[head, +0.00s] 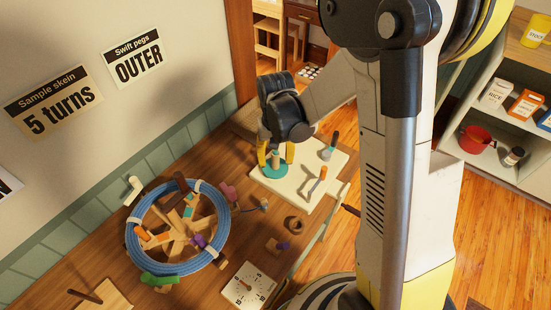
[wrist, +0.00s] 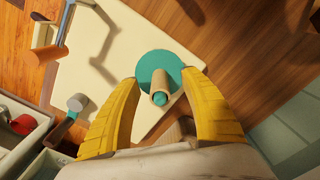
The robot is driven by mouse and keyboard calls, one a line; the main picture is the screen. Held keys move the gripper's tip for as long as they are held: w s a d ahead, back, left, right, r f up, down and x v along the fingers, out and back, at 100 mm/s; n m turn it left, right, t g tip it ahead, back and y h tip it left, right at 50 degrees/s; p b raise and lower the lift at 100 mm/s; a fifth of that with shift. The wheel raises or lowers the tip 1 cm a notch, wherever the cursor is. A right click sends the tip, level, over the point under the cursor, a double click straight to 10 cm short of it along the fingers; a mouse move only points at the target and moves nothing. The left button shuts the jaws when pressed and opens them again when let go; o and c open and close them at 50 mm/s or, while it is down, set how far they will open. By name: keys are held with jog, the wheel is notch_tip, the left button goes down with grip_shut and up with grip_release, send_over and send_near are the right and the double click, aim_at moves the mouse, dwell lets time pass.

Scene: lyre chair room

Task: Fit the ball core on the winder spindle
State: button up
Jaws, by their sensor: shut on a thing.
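The ball core is a tan tube (wrist: 159,84) standing over the round teal base of the winder (wrist: 150,62). A teal end, which looks like the spindle, shows in the mouth of the tube in the wrist view. My gripper (wrist: 160,76) has its two yellow fingers on either side of the tube and is shut on it. In the head view my gripper (head: 276,157) points down over the teal base (head: 268,171) on the cream board. Whether the tube sits fully down on the base is hard to tell.
A large blue skein wheel (head: 134,235) stands to the left. A dial (head: 247,286) and small wooden pieces lie nearer. A wall bounds the table's left side.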

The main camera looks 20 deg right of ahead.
jog(key=o, duration=0.9)
jog(key=shift+r, duration=0.1)
notch_tip(320, 180, up, 12)
jog(key=shift+f, duration=0.1)
jog(key=s+r+t, duration=0.2)
jog(key=s, duration=0.2)
jog(key=s+r+n+t, duration=0.1)
jog(key=s+r+t, duration=0.1)
jog(key=s, duration=0.3)
jog(key=s+r+n+t, duration=0.1)
jog(key=s+r+t, duration=0.2)
jog(key=s, duration=0.2)
